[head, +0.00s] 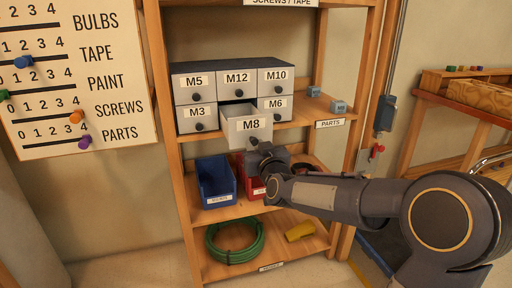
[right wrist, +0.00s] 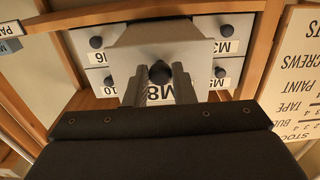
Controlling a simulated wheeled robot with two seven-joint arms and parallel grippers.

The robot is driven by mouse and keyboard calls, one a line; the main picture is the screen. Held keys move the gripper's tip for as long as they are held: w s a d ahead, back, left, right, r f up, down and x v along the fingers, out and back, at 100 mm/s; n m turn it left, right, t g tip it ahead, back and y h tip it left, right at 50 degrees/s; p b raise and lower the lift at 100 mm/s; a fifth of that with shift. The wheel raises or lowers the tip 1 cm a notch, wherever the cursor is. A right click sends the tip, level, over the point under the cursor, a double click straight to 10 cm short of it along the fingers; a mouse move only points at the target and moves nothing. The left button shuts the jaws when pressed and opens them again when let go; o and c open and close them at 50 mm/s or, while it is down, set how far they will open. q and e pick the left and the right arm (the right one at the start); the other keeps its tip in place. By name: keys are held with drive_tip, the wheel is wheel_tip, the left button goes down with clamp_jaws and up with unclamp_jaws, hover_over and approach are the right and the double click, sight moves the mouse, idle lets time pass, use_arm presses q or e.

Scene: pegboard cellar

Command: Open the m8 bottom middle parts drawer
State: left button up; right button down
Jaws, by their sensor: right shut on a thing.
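The M8 drawer (head: 234,131) is the bottom middle drawer of the grey parts cabinet (head: 230,69) in the head view. It stands partly pulled out, its front well forward of its neighbours, and its open top shows. My right gripper (head: 257,147) is at the lower right of the drawer front. In the right wrist view, which is upside down, the M8 drawer (right wrist: 158,45) fills the middle. My right gripper (right wrist: 160,78) is shut on its dark round knob (right wrist: 160,71), one finger on each side. My left gripper is in neither view.
Closed drawers M3 (head: 197,119) and M6 (head: 276,109) flank M8, with M5, M12 and M10 above. A blue bin (head: 216,180) and a red bin (head: 253,187) stand on the shelf below. A wooden post (head: 170,150) bounds the shelf at left.

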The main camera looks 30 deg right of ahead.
drive_tip(key=c, duration=1.3)
unclamp_jaws()
drive_tip(key=shift+o, duration=0.2)
drive_tip(key=v, duration=0.7)
drive_tip(key=shift+s+p, duration=0.4)
drive_tip(key=shift+a, duration=0.1)
